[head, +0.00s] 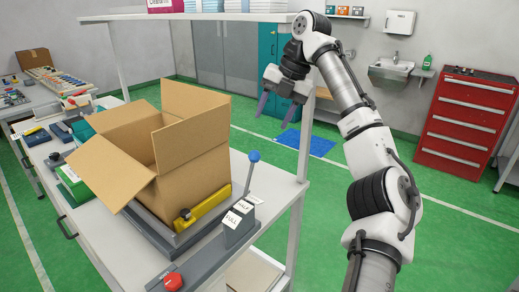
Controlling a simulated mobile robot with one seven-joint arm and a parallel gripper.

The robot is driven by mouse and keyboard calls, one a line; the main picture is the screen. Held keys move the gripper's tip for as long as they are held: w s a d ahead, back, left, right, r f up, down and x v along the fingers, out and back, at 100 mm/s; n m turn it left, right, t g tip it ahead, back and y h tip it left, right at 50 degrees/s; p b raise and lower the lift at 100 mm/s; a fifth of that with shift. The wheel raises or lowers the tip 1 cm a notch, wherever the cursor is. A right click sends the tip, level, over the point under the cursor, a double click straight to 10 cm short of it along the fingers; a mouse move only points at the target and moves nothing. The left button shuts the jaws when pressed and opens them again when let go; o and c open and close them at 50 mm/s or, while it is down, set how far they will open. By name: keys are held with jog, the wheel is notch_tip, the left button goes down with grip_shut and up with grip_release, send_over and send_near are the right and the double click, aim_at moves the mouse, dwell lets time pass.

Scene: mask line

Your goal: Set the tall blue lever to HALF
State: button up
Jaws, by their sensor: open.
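The tall blue lever (253,157) has a round blue knob on a thin metal rod. It rises from a grey housing (240,226) at the right edge of the workbench and stands nearly upright, leaning slightly right. Labels on the housing read HALF (243,207) and FULL (232,219); HALF is nearer the rod and FULL nearer the viewer. Any label behind the rod is too small to tell. My gripper (275,111) is open and empty, in the air beyond and above the lever, apart from it, fingers pointing down.
A large open cardboard box (190,177) stands left of the lever, beside a yellow bar (208,207). A red button (172,282) sits on the bench's near edge. A shelf post (303,140) rises right of the lever. Open air lies above the knob.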

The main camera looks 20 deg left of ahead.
aim_at(256, 151)
jog(key=x, duration=1.3)
jog(key=shift+s+a+f, duration=0.1)
jog(key=shift+f, duration=0.25)
grip_shut()
